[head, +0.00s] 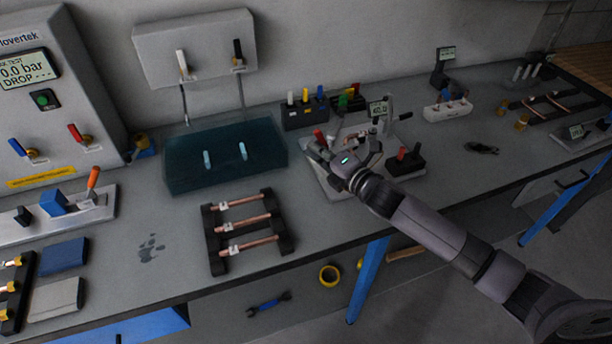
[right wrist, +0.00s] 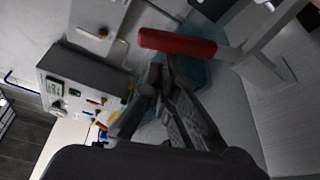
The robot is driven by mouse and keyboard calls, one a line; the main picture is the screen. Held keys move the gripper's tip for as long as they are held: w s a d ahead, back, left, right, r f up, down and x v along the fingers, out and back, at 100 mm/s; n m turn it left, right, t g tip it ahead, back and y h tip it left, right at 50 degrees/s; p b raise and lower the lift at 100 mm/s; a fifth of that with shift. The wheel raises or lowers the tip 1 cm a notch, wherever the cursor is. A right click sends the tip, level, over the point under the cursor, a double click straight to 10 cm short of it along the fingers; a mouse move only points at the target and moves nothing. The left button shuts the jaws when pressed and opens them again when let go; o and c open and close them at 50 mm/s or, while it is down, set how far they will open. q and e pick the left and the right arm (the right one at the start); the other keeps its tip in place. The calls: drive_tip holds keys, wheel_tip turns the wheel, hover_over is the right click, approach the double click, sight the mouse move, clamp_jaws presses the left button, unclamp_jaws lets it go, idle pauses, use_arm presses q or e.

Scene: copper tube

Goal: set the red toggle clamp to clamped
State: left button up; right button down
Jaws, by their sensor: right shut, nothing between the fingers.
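The red toggle clamp's handle (head: 319,135) shows as a small red grip at mid-bench in the head view, largely hidden behind my right gripper. Its pale base plate (head: 321,182) lies partly under the gripper. In the right wrist view the red handle (right wrist: 178,43) is large and close, on a pale metal lever (right wrist: 232,54) running right. My right gripper (head: 318,147) is shut and empty beside the handle. Its fingers (right wrist: 160,73) show just below the handle in the wrist view; I cannot tell whether they touch it. My left gripper is out of view.
A black rack with copper tubes (head: 246,225) stands left of the clamp, with a dark teal tank (head: 180,172) behind it. A black block with red knobs (head: 405,162) is close on the right. Colored-handled tools (head: 304,111) stand behind. The bench front between rack and clamp is clear.

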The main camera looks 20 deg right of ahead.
drive_tip(key=shift+d+r+m, duration=0.5)
drive_tip(key=shift+d, duration=0.4)
